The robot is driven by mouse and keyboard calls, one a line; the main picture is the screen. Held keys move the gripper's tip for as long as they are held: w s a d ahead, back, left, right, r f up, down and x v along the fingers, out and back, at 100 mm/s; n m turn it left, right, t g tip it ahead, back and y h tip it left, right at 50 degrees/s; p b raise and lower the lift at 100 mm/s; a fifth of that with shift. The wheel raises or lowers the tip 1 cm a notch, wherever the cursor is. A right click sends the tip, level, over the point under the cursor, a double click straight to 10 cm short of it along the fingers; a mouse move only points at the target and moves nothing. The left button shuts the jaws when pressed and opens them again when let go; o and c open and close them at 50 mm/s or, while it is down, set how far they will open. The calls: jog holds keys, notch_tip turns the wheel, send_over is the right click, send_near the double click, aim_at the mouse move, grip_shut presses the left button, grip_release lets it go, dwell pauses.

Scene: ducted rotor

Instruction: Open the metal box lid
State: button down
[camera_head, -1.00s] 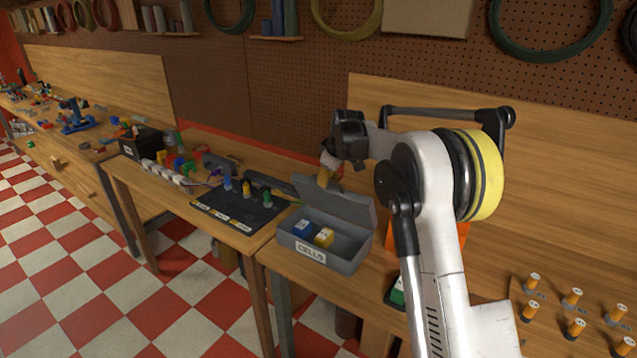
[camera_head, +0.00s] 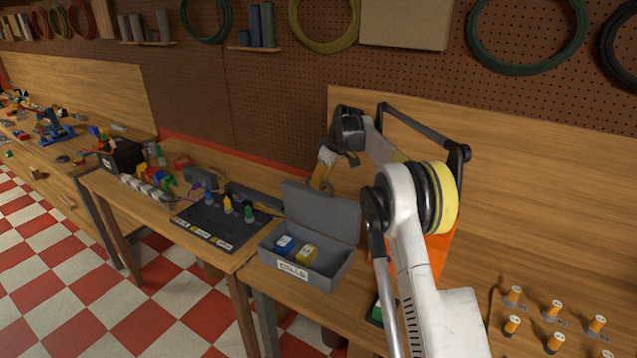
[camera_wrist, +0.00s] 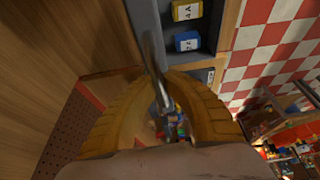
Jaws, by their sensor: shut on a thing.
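The grey metal box (camera_head: 324,281) with a "CELLS" label stands on the wooden bench. Its lid (camera_head: 322,212) is raised at the back edge, with its inner face showing and the box open. A blue cell (camera_head: 284,242) and a yellow cell (camera_head: 305,252) sit inside; both also show in the wrist view as the blue cell (camera_wrist: 188,41) and the yellow cell (camera_wrist: 187,11). My gripper (camera_head: 321,182) is behind and above the lid. In the wrist view its yellow fingers (camera_wrist: 162,92) are shut on the thin lid edge (camera_wrist: 152,58).
A black panel with coloured pegs (camera_head: 215,222) lies left of the box. An orange object (camera_head: 440,255) stands to the right, partly hidden by my arm. Several orange pegs (camera_head: 512,325) stand at the far right. A pegboard wall rises behind.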

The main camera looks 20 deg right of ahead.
jog(key=c, duration=1.5)
grip_release()
jog(key=shift+o, duration=0.2)
jog(key=v, duration=1.2)
jog(key=shift+a, duration=0.1)
